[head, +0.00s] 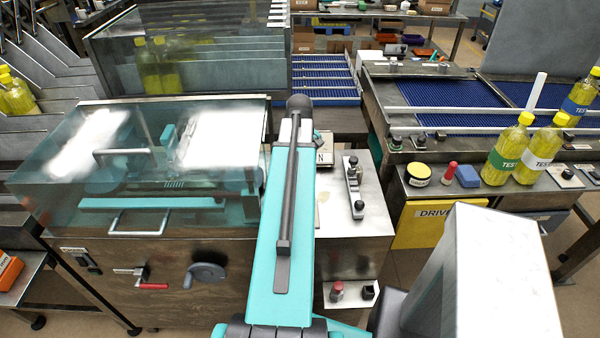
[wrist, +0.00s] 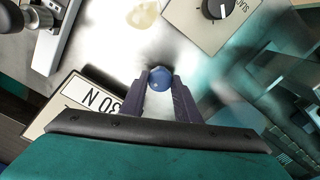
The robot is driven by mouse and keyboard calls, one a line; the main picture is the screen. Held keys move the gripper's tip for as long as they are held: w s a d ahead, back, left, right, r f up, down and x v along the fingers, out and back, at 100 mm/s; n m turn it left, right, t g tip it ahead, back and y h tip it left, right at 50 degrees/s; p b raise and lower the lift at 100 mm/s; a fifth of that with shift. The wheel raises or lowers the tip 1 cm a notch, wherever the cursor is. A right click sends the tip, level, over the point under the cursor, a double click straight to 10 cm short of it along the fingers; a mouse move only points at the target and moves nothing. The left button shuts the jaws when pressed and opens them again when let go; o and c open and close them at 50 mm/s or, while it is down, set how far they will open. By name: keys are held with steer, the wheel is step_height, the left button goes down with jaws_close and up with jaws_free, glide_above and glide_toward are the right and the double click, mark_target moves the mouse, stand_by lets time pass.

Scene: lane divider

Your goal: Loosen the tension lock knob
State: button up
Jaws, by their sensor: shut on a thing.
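In the wrist view, a small round blue knob (wrist: 160,79) stands on a bare metal surface. I take it for the tension lock knob, though no label on it is readable. My gripper (wrist: 160,88) has its two dark fingers on either side of the knob and is shut on it. The fingertips hide the knob's lower sides and base. In the head view my own teal arm covers the gripper and the knob.
A plate with a black dial (wrist: 217,8) lies beyond the knob, and a lettered plate (wrist: 95,103) is close left. A metal rail (wrist: 58,38) stands further left. In the head view a glass-covered machine (head: 150,160) is left of my arm; bottles (head: 510,150) stand right.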

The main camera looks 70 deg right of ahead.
steer(key=n, duration=0.5)
steer(key=shift+a, duration=0.1)
steer(key=shift+f+n, duration=0.1)
steer(key=shift+n, duration=0.2)
steer(key=o, duration=1.1)
steer(key=shift+c, duration=0.2)
steer(key=shift+r, duration=0.2)
step_height(320, 180, up, 14)
steer(key=b, duration=0.3)
steer(key=shift+f, duration=0.25)
steer(key=shift+r, duration=0.1)
